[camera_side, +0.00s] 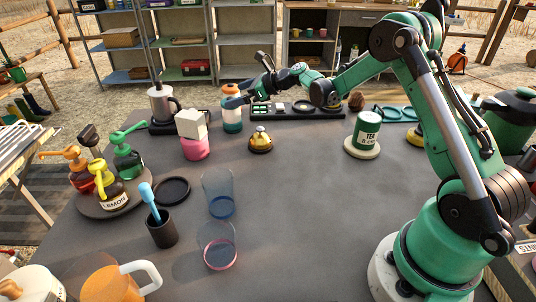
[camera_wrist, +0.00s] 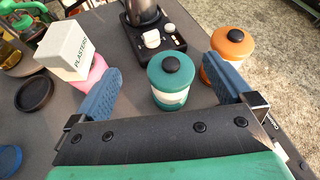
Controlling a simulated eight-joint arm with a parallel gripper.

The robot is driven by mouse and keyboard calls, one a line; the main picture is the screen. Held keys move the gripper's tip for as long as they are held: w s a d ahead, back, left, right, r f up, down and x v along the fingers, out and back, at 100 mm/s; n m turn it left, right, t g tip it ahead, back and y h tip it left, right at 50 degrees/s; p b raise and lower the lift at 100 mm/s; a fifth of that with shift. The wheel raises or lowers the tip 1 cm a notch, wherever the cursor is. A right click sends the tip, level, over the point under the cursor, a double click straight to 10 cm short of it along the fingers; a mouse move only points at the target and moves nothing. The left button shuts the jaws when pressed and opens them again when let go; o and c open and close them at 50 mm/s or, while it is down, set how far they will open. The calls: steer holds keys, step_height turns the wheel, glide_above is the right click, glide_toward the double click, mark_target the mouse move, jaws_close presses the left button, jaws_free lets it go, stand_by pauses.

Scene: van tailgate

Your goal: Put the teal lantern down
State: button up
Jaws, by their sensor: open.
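The teal lantern (camera_wrist: 172,82), with a dark knob and a pale band, stands upright on the grey table in the wrist view. It also shows in the side view (camera_side: 232,126), its top partly hidden by my gripper. My gripper (camera_side: 240,98) is open, its blue fingers just above and around the lantern's place. In the wrist view the fingers of my gripper (camera_wrist: 165,72) are spread to either side of the lantern, with gaps; no contact shows.
An orange lantern (camera_wrist: 228,62) stands close on the right in the wrist view. A white plasters box (camera_wrist: 66,50) sits on a pink jar (camera_side: 195,149) to the left. A kettle (camera_side: 163,103) stands behind. A brass bell (camera_side: 260,141) is nearby.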

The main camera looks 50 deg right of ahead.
steer(key=shift+m+t, duration=0.3)
steer(key=shift+m, duration=0.4)
steer(key=shift+d+f+x, duration=0.15)
steer(key=shift+x, duration=0.85)
steer(key=shift+d+f+x, duration=0.15)
steer(key=shift+d+x, duration=0.05)
steer(key=shift+x, duration=0.85)
steer(key=shift+d+f+x, duration=0.15)
steer(key=shift+x, duration=0.85)
jaws_close()
